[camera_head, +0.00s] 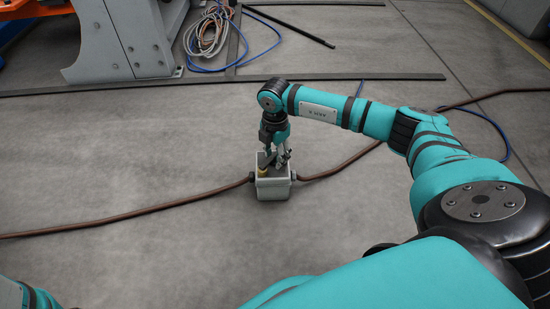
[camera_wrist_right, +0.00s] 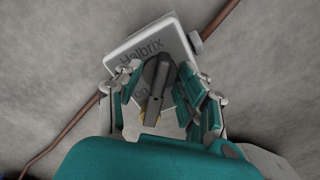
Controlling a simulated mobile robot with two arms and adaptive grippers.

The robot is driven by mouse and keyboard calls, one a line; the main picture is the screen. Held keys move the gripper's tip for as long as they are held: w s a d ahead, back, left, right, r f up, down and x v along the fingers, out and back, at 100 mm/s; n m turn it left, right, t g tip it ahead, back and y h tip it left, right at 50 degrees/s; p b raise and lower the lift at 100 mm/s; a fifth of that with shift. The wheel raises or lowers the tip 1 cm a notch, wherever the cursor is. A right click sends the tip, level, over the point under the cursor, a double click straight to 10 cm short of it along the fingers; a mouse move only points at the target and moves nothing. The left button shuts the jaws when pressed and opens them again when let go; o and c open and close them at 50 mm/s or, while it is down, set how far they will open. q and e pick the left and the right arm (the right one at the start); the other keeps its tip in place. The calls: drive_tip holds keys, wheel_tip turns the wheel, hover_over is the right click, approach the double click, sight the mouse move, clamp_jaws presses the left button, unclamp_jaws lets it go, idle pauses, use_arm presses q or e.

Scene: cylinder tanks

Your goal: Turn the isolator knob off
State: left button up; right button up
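The isolator box (camera_head: 273,190) is a small pale grey housing on the concrete floor, with a brown cable leaving each side. In the right wrist view its lid (camera_wrist_right: 148,36) shows the lettering "Halbrix". The knob (camera_wrist_right: 157,78) is a dark grey bar handle with yellow (camera_wrist_right: 151,107) near its base. My right gripper (camera_head: 274,158) points down over the box. In the right wrist view its fingers (camera_wrist_right: 160,92) are spread on both sides of the knob; I cannot tell whether either touches it. The knob's base is partly hidden. My left gripper is out of view.
The brown cable (camera_head: 130,214) runs left and right across the floor. A dark rail (camera_head: 330,77) lies behind the box, with coiled hoses (camera_head: 208,33) and a grey machine base (camera_head: 120,40) further back. The floor around the box is otherwise clear.

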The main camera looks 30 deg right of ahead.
drive_tip(key=shift+f, duration=0.1)
drive_tip(key=shift+c, duration=0.5)
clamp_jaws()
drive_tip(key=shift+n+p, duration=0.5)
drive_tip(key=shift+p, duration=0.05)
